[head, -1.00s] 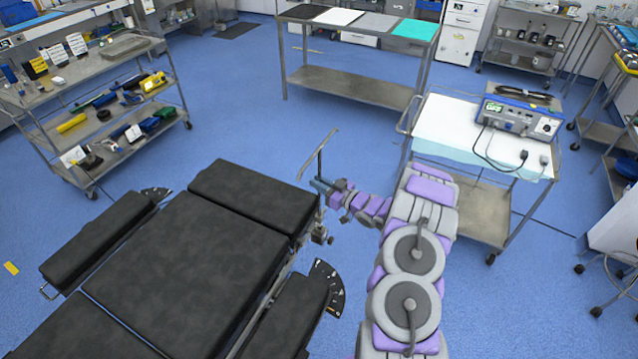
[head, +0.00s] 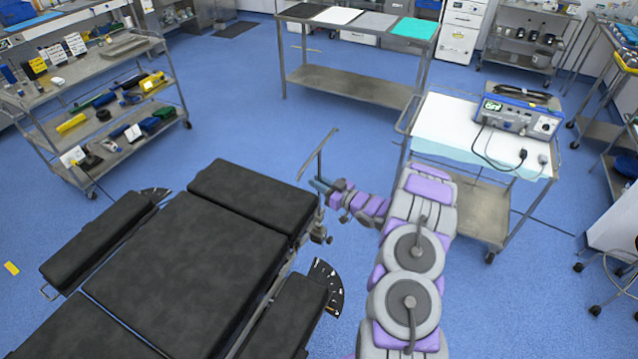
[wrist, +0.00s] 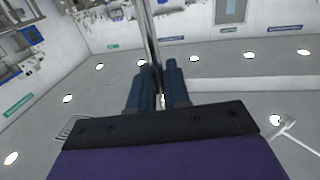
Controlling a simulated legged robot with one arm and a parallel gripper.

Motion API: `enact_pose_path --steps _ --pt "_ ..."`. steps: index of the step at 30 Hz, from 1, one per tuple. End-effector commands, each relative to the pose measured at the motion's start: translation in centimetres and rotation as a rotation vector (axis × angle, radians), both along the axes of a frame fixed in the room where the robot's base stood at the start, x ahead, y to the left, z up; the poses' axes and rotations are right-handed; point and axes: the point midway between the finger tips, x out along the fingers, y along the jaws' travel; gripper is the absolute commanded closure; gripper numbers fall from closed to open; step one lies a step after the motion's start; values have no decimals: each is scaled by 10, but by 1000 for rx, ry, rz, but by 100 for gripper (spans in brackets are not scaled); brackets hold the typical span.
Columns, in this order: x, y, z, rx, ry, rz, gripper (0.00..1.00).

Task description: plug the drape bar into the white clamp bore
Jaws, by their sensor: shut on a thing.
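The drape bar (head: 319,162) is a thin metal rod with a bent top, standing roughly upright beside the right edge of the black operating table (head: 180,270). My gripper (head: 322,186) is shut on the bar from the right. In the wrist view the bar (wrist: 148,40) rises between the blue fingers (wrist: 160,88). A small metal clamp (head: 319,235) sits at the table's side rail just below the gripper. Its bore and the bar's lower end are too small to make out, so I cannot tell whether the bar is in the bore.
A cart with a white and light-blue cover (head: 455,128) and a device on it stands to the right of my arm. A shelf cart (head: 140,135) stands at the left. A steel table (head: 345,85) stands at the back. Blue floor between them is free.

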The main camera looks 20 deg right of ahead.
Motion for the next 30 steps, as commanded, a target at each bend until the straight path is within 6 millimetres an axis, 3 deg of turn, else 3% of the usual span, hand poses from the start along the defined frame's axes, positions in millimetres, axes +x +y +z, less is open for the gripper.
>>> enact_pose_path --steps 30 --pt "0 0 -23 -1 2 -1 100"
